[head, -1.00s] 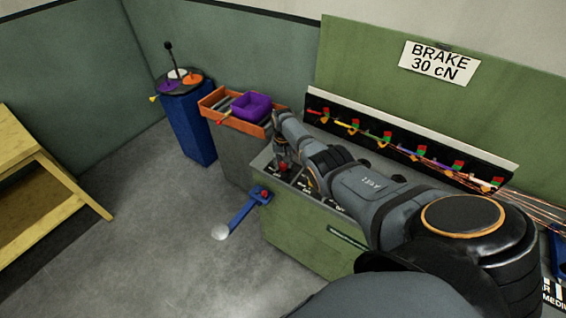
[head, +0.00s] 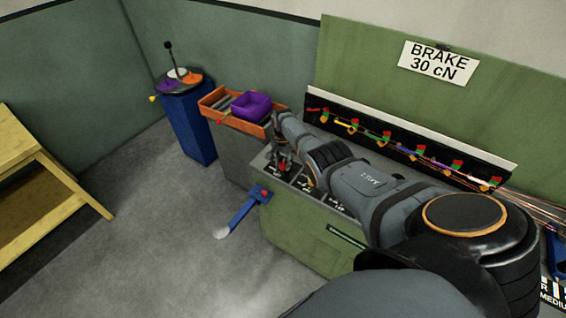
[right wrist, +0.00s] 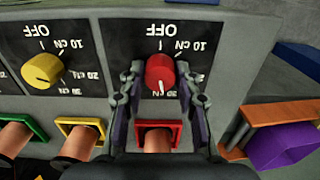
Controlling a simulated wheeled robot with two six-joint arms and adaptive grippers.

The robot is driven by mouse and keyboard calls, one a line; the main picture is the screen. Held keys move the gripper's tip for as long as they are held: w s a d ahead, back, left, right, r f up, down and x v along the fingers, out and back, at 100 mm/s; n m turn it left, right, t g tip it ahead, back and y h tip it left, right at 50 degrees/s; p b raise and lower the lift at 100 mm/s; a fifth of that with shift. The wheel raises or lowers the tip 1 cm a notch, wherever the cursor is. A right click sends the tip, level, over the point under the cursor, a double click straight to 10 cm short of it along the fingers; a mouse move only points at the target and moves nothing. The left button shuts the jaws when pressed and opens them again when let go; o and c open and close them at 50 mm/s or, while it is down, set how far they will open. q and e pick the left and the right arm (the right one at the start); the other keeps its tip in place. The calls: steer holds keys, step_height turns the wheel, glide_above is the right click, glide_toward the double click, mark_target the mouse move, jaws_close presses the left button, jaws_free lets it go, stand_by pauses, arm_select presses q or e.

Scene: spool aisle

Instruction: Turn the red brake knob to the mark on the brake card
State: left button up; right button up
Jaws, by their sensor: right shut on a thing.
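The red brake knob (right wrist: 160,72) sits on a black dial plate with OFF at its top edge and 10 cN to the upper right. My right gripper (right wrist: 159,75) is shut on it, one finger on each side. In the head view the right gripper (head: 283,166) reaches down onto the top of the green cabinet, over the red knob. A small white line shows at the knob's lower edge; I cannot tell if it is its pointer. The fingers partly hide the dial's other marks. The brake card (head: 439,62) on the green board reads BRAKE 30 cN. My left gripper is out of view.
A yellow knob (right wrist: 43,70) on a similar dial is left of the red one. The orange tray (head: 211,99) with a purple bin (head: 251,105) stands close behind the gripper. A blue pedal arm (head: 244,213) sticks out from the green cabinet (head: 300,238).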

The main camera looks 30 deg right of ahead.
mark_target(283, 163)
stand_by(0.3)
steer(key=o, duration=1.2)
steer(key=shift+c, duration=0.2)
steer(key=shift+r, duration=0.1)
step_height(283, 163, up, 12)
